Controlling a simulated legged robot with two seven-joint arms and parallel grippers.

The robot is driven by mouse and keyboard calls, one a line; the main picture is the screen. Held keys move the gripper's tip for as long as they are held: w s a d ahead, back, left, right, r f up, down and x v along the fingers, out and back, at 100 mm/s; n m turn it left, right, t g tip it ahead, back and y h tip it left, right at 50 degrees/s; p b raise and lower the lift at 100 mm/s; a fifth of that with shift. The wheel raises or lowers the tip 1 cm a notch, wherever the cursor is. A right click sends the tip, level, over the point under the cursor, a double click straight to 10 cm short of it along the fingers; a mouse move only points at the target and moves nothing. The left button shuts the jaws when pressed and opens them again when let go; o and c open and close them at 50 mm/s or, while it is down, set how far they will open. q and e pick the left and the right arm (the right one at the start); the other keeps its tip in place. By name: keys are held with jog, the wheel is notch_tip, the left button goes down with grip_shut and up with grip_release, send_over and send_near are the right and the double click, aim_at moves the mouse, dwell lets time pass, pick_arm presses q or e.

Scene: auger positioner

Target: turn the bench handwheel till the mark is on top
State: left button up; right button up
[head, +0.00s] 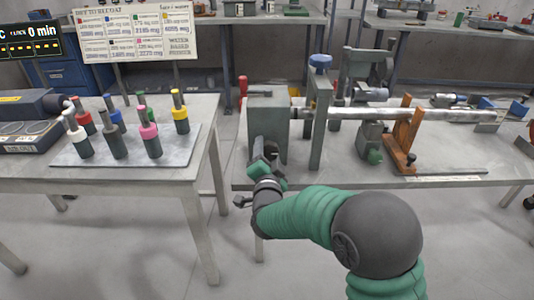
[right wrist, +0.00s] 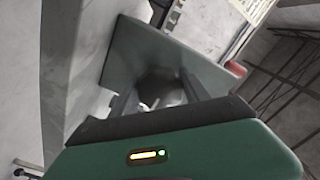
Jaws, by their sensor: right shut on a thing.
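The bench machine's grey-green box (head: 268,118) stands at the left end of the right-hand bench. My right gripper (head: 266,160) is at the front of this box, low down, near the bench edge. In the right wrist view my right gripper (right wrist: 152,100) has its two fingers on either side of a dark round part (right wrist: 160,82) in front of the green box face (right wrist: 135,48). I take this part to be the handwheel; the gripper is shut on it and hides most of it. No mark can be made out. My left gripper is not in view.
A long metal tube (head: 420,114) runs right from the box, past an orange-brown bracket (head: 402,138). A red handle (head: 243,86) is behind the box. The left table (head: 120,177) holds a plate with several coloured-collar bottles. A floor gap separates the tables.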

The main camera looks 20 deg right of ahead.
jog(key=shift+f, duration=0.15)
jog(key=o, duration=1.3)
jog(key=shift+s, duration=0.15)
jog(key=p+v, duration=0.2)
jog(key=v, duration=1.4)
jog(key=shift+s+a+p, duration=0.1)
jog(key=shift+s+p, duration=0.15)
jog(key=shift+p, duration=0.05)
